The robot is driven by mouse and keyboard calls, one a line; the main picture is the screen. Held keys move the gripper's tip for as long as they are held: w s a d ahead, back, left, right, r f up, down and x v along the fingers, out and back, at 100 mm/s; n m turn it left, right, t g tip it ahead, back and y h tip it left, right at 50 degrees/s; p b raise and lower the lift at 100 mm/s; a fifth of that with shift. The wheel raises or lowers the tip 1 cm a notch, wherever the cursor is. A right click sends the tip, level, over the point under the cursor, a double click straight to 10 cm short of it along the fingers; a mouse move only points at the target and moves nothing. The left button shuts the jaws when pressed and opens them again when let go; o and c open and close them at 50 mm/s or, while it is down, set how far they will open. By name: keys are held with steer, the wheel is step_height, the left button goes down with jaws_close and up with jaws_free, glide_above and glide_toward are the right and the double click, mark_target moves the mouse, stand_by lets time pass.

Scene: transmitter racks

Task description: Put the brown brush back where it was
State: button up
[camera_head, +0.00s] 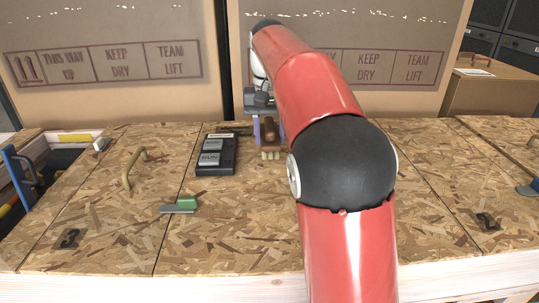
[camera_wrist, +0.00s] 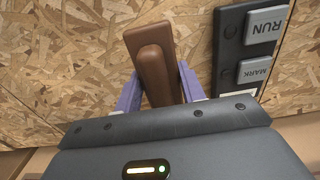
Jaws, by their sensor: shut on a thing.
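The brown brush (camera_head: 271,133) is in the head view near the back middle of the wooden worktop, with pale bristles pointing down. My gripper (camera_head: 268,128) is shut on the brush, its purple fingers on either side of it. In the wrist view the brown brush (camera_wrist: 153,62) sits between the purple fingers of my gripper (camera_wrist: 157,90). The bristles are at or just above the board; I cannot tell if they touch. My red arm hides the worktop to the right of the brush in the head view.
A dark box with RUN and MARK keys (camera_head: 216,154) lies just left of the brush. A green-handled tool (camera_head: 181,205) lies nearer the front, and a tan handle (camera_head: 133,168) is at left. Large cartons (camera_head: 110,65) stand behind.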

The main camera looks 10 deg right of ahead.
mark_target(270, 124)
steer(key=shift+f+b, duration=0.65)
steer(key=shift+f, duration=1.55)
steer(key=o, duration=0.9)
steer(key=shift+f, duration=0.15)
step_height(270, 124, up, 12)
steer(key=p, duration=0.4)
steer(key=shift+r+p, duration=0.2)
steer(key=shift+p, duration=0.1)
